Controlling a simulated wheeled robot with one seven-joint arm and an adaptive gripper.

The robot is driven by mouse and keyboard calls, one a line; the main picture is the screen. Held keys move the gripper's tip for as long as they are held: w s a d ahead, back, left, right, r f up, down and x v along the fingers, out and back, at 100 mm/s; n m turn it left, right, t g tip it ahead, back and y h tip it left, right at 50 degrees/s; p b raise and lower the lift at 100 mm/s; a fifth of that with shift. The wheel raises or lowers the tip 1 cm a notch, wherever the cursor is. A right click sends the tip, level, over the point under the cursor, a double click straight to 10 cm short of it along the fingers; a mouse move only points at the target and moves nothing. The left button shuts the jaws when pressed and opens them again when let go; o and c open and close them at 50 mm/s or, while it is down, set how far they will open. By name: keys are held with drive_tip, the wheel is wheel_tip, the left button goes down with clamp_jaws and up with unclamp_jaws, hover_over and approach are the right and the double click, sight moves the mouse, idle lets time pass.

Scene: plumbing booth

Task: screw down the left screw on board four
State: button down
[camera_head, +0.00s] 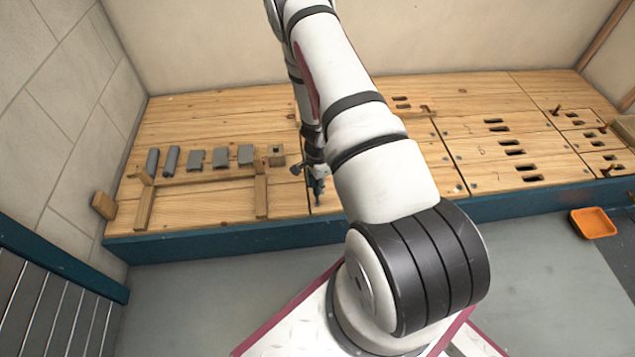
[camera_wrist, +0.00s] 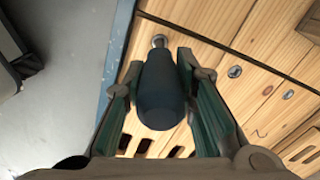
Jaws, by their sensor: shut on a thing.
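My gripper (camera_wrist: 162,82) is shut on a dark screwdriver-like tool (camera_wrist: 163,95), its thick handle between the two green-lined fingers. In the wrist view the tool's thin tip is at a round metal screw head (camera_wrist: 160,38) near a board corner by the blue edge; I cannot tell whether the tip touches it. In the head view my gripper (camera_head: 317,184) is low over the bench's front edge, left of my forearm. The wooden board (camera_wrist: 138,128) under the tool has dark slots along one side. Its number is not readable.
Slotted boards (camera_head: 520,180) lie to the right, some with brass-coloured upright fittings. An orange tray (camera_head: 593,223) is on the floor.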

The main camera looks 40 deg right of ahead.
drive_tip(key=m+p, duration=0.1)
drive_tip(key=m, duration=0.6)
drive_tip(key=shift+n+b, duration=0.5)
drive_tip(key=shift+n, duration=0.2)
drive_tip(key=shift+r+p, duration=2.95)
drive_tip(key=shift+r, duration=1.05)
